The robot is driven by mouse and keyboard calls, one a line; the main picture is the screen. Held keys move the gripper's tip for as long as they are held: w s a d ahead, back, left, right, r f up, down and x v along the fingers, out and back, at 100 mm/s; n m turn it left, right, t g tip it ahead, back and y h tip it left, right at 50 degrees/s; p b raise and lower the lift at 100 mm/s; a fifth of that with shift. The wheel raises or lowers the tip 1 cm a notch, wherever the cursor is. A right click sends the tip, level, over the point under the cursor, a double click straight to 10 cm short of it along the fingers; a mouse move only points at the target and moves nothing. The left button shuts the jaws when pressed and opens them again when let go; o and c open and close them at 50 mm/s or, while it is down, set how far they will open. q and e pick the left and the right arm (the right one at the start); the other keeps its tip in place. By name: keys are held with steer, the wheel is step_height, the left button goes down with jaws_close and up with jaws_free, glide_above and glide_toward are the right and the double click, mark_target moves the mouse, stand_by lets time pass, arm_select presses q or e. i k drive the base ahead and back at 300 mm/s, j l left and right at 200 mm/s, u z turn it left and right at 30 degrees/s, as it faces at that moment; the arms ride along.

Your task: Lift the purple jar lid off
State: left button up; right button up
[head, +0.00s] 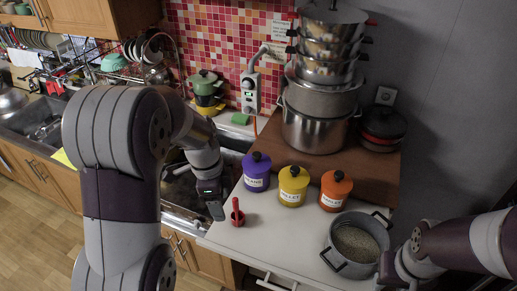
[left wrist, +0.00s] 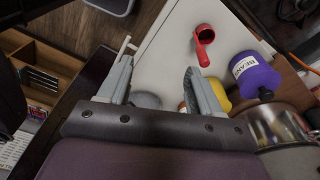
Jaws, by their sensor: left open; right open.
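The purple jar (head: 256,184) stands upright on the white counter, the leftmost of three jars, with its purple lid (head: 257,163) and dark knob on top. In the left wrist view the purple jar (left wrist: 259,75) shows at the right, its label reading BEANS. My left gripper (head: 214,207) is open and empty, to the left of the purple jar and apart from it. Its two fingers (left wrist: 158,80) also show in the left wrist view with nothing gripped. My right gripper (head: 392,274) is at the lower right by the grey pot, open, its fingers hard to make out.
A yellow jar (head: 292,190) and an orange jar (head: 334,194) stand right of the purple one. A red scoop (head: 238,216) lies in front of it. A grey pot (head: 350,263) with grain stands front right. Stacked steel pots (head: 315,130) stand on the wooden board behind.

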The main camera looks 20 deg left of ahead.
mark_target(255, 163)
steer(key=i, duration=0.95)
